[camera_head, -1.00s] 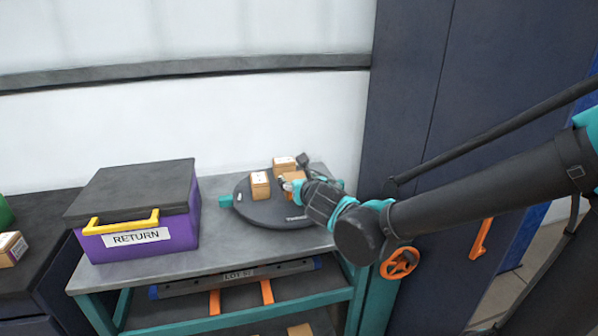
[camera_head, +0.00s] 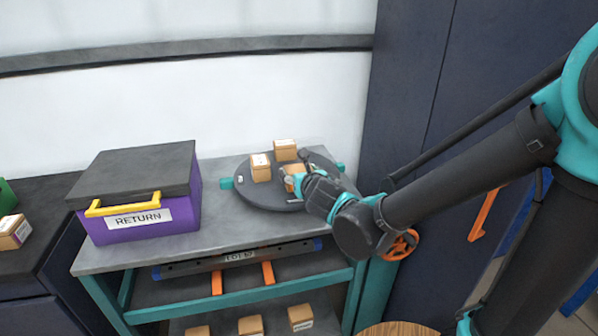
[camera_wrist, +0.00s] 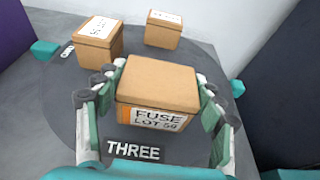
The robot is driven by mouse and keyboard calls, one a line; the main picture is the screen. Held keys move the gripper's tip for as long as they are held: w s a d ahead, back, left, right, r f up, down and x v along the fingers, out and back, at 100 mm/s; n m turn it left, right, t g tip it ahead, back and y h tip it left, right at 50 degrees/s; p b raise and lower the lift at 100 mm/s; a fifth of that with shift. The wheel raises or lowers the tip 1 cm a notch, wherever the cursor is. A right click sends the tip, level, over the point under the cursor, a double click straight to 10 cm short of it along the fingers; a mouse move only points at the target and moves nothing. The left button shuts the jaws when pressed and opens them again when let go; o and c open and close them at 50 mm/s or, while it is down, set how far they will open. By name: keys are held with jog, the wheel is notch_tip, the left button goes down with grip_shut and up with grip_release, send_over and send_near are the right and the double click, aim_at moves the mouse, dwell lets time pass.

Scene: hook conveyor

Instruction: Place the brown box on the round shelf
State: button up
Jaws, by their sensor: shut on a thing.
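A brown box (camera_wrist: 158,88) labelled FUSE LOT 59 is between the fingers of my gripper (camera_wrist: 155,100) in the wrist view. The fingers are shut on its two sides. In the head view my gripper (camera_head: 293,183) holds this box over the round shelf (camera_head: 262,199), a dark disc on the grey bench top. The disc is marked THREE in the wrist view. I cannot tell whether the box's underside touches the disc. Two other brown boxes stand on the disc, one at the left (camera_head: 261,168) and one at the back (camera_head: 285,149).
A purple bin (camera_head: 150,215) labelled RETURN with a dark lid and yellow handle stands left of the disc. A dark cabinet (camera_head: 410,90) rises at the right. Several brown boxes sit on the lower shelf, and another box (camera_head: 14,232) lies at the far left.

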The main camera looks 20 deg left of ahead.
jog(key=shift+f, duration=0.5)
jog(key=o, duration=1.4)
jog(key=shift+o, duration=0.2)
jog(key=v, duration=1.2)
